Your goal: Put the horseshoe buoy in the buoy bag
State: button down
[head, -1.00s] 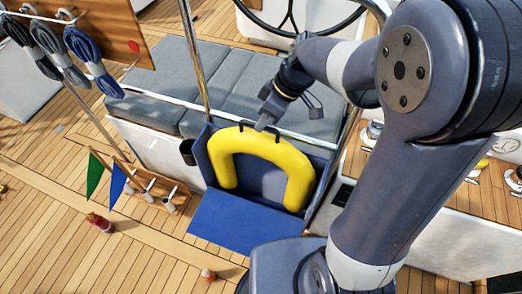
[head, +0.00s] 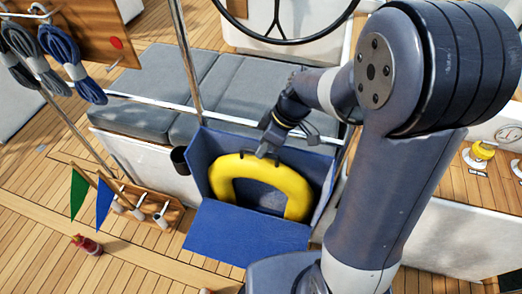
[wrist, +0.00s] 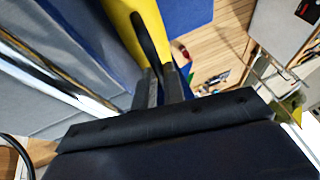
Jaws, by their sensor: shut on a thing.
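The yellow horseshoe buoy (head: 228,168) stands upright inside the open blue buoy bag (head: 245,235), with its arch up and its two ends down. The bag's back wall rises above the arch and its front flap lies folded down toward me. My gripper (head: 264,152) is at the top of the arch, shut on the buoy at a black strap. In the wrist view my gripper's fingers (wrist: 163,80) close by the black strap (wrist: 146,38) on the yellow buoy (wrist: 120,22). The buoy's lower ends are partly hidden by the flap's edge.
A steel post (head: 187,60) rises just left of the bag, with a dark cup holder (head: 180,160) beside it. Grey seat cushions (head: 150,85) lie behind. A wooden rack with flags (head: 150,207) and a red bottle (head: 87,244) are left. The deck between is clear.

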jog(key=shift+f+b, duration=0.65)
jog(key=shift+b, duration=0.05)
jog(key=c, duration=1.5)
grip_release()
jog(key=shift+r+p, duration=0.6)
jog(key=shift+p, duration=0.1)
jog(key=v, duration=1.2)
jog(key=shift+s, duration=0.1)
